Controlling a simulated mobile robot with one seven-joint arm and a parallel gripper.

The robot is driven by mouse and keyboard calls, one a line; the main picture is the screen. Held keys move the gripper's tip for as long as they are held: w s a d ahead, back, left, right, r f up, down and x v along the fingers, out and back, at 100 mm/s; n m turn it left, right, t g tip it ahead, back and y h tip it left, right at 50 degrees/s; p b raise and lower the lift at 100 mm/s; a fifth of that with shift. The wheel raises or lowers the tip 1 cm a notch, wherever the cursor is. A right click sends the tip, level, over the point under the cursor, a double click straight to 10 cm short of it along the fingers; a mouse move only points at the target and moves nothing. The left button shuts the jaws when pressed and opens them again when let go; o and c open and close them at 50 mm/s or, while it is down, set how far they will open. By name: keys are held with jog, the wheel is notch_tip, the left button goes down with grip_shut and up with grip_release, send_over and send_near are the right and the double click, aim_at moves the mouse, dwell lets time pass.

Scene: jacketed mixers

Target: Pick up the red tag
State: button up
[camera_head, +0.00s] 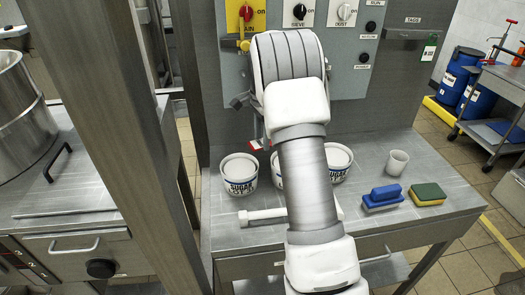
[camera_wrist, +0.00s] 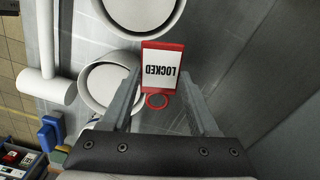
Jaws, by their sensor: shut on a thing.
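The red tag (camera_wrist: 160,68) has a white face marked LOCKED and a red ring at its end. In the wrist view it sits between the fingertips of my gripper (camera_wrist: 160,78), which is shut on it. In the head view a red and white edge of the tag (camera_head: 256,145) shows left of my arm, above the workbench (camera_head: 400,226). My arm hides most of the gripper there.
White sugar tubs (camera_head: 238,176) stand on the bench below my arm, with a white cup (camera_head: 397,162), a blue brush (camera_head: 382,197) and a sponge (camera_head: 427,195) to the right. A control panel (camera_head: 350,60) is behind; a metal post (camera_head: 130,130) stands left.

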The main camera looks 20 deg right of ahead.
jog(key=s+a+b, duration=0.1)
jog(key=s+a, duration=0.1)
jog(key=s, duration=0.7)
jog(key=s+a+b, duration=0.1)
jog(key=s+a, duration=0.2)
jog(key=s, duration=0.7)
jog(key=shift+a+r, duration=0.15)
jog(key=shift+r, duration=0.3)
